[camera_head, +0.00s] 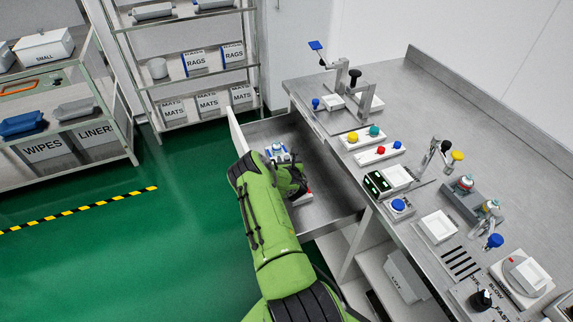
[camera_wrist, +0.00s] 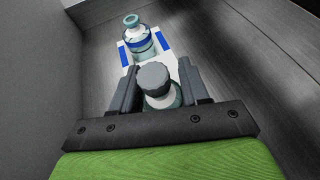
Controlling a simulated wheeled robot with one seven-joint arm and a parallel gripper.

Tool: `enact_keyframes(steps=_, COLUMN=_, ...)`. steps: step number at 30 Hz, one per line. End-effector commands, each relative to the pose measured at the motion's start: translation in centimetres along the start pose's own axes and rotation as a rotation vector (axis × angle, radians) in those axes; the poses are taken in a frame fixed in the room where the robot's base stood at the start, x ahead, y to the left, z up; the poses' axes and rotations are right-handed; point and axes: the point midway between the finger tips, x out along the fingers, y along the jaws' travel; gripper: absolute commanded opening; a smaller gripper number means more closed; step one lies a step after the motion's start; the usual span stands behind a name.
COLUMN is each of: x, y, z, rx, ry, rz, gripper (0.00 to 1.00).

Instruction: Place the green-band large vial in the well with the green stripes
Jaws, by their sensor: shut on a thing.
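My gripper (camera_wrist: 158,88) reaches into the open drawer and is shut on a grey-capped clear vial (camera_wrist: 155,82). The fingers stand on both sides of the vial below its cap. Its band is hidden, so I cannot tell its colour, nor whether the vial is raised off its seat. Past it, a clear blue-band vial (camera_wrist: 137,40) stands uncapped in a white holder with blue stripes (camera_wrist: 164,42); this vial also shows in the head view (camera_head: 278,151). A red-marked white edge (camera_head: 304,194) shows beside my gripper in the head view. I see no green stripes.
The drawer (camera_head: 334,205) has bare metal floor right of my gripper; its left wall is close. The steel bench (camera_head: 437,110) carries coloured buttons (camera_head: 375,131), small stands, white trays (camera_head: 437,227) and a grey rack with vials (camera_head: 463,203). Shelves stand behind.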

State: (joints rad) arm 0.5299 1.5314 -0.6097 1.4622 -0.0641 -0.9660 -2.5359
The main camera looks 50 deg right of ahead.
Motion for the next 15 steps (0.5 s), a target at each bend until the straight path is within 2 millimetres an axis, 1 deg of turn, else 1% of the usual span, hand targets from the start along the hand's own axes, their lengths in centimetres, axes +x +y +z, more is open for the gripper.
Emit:
enact_keyframes(steps=5, x=0.03, y=0.02, z=0.08, rx=-0.001, ry=-0.002, rz=0.0, gripper=0.16)
enact_keyframes(steps=9, x=0.18, y=0.03, z=-0.33, rx=-0.003, ry=-0.002, rz=0.001, gripper=0.16)
enact_keyframes(steps=10, x=0.16, y=0.02, z=-0.29, rx=-0.003, ry=-0.002, rz=0.0, gripper=0.48)
enact_keyframes(steps=14, x=0.13, y=0.01, z=-0.19, rx=-0.002, ry=-0.002, rz=0.0, gripper=0.68)
enact_keyframes(steps=15, x=0.13, y=0.01, z=-0.19, rx=-0.002, ry=-0.002, rz=0.0, gripper=0.7)
